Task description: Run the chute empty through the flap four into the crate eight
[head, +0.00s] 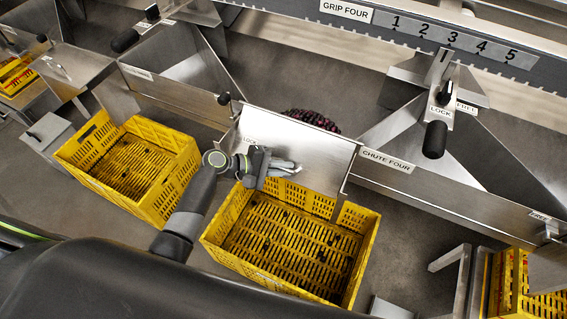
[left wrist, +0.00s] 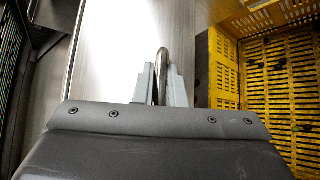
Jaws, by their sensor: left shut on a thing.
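A broad steel flap (head: 300,148) stands across the low end of the chute marked "CHUTE FOUR" (head: 387,160). Dark red, round fruit (head: 312,119) shows in a heap just behind its top edge; the rest is hidden by the flap. My left gripper (head: 284,166) is at the flap's left front, its fingers shut on a curved metal handle (left wrist: 162,62). An open yellow crate (head: 285,240) stands below the flap. Its slatted floor looks bare apart from small dark spots; I cannot read its number. It also shows in the left wrist view (left wrist: 278,90). My right gripper is out of view.
Another yellow crate (head: 130,165) stands to the left, and part of one (head: 515,285) shows at lower right. Lock levers with black knobs (head: 434,140) rise beside the chutes.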

